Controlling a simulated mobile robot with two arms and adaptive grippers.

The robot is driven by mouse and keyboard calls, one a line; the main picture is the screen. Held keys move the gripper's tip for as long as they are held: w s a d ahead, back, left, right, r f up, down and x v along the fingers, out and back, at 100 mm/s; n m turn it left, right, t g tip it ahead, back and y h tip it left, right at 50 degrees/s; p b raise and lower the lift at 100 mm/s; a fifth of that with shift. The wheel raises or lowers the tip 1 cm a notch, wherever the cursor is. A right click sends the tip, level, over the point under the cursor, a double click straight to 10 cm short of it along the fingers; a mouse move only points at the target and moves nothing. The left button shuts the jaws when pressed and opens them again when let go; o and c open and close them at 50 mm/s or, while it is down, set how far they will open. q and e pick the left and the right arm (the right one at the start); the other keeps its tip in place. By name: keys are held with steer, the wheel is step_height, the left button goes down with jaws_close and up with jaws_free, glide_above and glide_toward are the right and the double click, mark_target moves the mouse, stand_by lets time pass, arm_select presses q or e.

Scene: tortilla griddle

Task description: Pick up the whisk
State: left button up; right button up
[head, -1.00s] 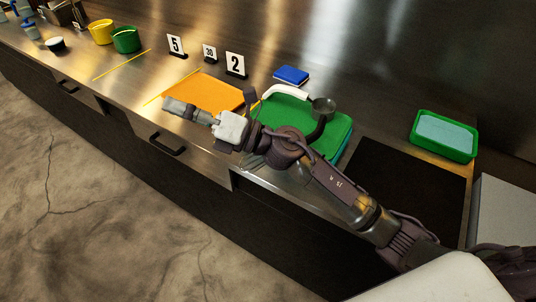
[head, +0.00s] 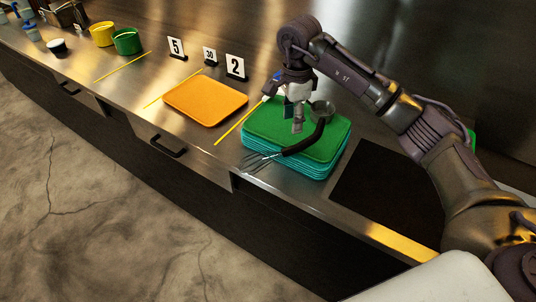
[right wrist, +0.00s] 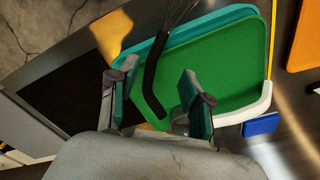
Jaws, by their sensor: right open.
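The whisk (head: 305,146) lies across the stack of green and teal trays (head: 272,121). In the right wrist view, the whisk's black handle (right wrist: 153,75) appears between the fingers, with the wires at the top. My right gripper (head: 297,125) points down above the trays, open and empty. I cannot tell how far above the handle it is. My left gripper is not in view.
A dark flat panel (head: 385,190) is to the right. Number cards (head: 236,67) stand behind. A blue block (right wrist: 260,124) and a white bar (right wrist: 248,107) sit near the stack.

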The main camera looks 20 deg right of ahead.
steer(key=p, duration=0.1)
glide_above(291, 147)
steer(key=f, duration=0.4)
steer(key=shift+w, duration=0.2)
steer(key=shift+f+p, duration=0.3)
step_height(291, 147, down, 4)
steer(key=shift+s+r+p, duration=0.15)
steer(key=shift+p, duration=0.9)
steer(key=shift+f, duration=0.5)
jaws_close()
